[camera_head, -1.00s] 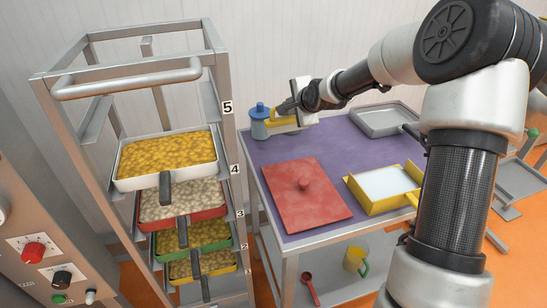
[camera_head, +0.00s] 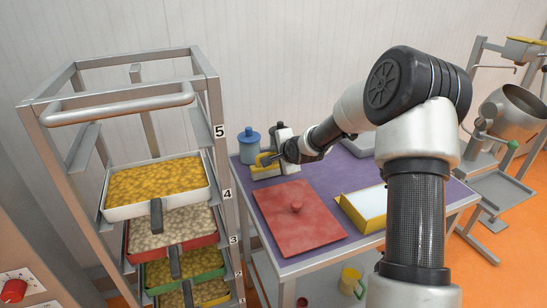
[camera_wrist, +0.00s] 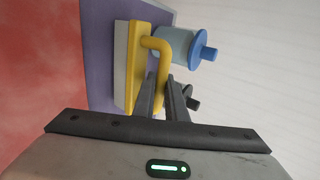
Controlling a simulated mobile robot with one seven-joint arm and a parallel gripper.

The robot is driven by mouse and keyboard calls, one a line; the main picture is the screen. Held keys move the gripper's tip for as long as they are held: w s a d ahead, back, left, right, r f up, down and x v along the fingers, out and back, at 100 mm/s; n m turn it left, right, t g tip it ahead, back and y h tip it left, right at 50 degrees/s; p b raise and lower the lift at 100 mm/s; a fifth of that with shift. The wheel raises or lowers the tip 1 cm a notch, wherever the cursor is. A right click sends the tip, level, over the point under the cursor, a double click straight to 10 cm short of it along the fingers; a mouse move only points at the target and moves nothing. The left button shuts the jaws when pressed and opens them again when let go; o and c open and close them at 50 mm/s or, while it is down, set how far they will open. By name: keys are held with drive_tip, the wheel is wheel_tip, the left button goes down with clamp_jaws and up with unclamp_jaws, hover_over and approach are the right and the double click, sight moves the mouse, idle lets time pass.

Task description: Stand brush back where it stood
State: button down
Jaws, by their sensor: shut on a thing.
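The brush is yellow with a loop handle and a pale bristle block. It shows in the head view (camera_head: 262,172), beside the blue-lidded jar (camera_head: 249,146) at the table's back left corner. In the wrist view, the brush (camera_wrist: 134,70) is upright with its bristle side toward the purple table top (camera_wrist: 98,50). My gripper (camera_wrist: 161,82) is shut on the brush's handle; it also shows in the head view (camera_head: 272,158). I cannot tell whether the bristles touch the table.
A red board with a knob (camera_head: 285,222) lies in front of the brush. A yellow-sided tray (camera_head: 362,212) is to its right, and a grey tray (camera_head: 362,145) lies behind my arm. A tray rack (camera_head: 228,215) stands close on the left. The wall is behind.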

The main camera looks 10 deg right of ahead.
drive_tip(key=shift+f, duration=0.35)
drive_tip(key=shift+f, duration=0.1)
drive_tip(key=shift+f, duration=0.15)
drive_tip(key=c, duration=1.9)
unclamp_jaws()
drive_tip(key=shift+o, duration=0.5)
drive_tip(key=shift+s, duration=0.1)
drive_tip(key=p+v, duration=0.1)
drive_tip(key=v, duration=1.1)
drive_tip(key=shift+r+p, duration=0.2)
drive_tip(key=shift+p, duration=0.2)
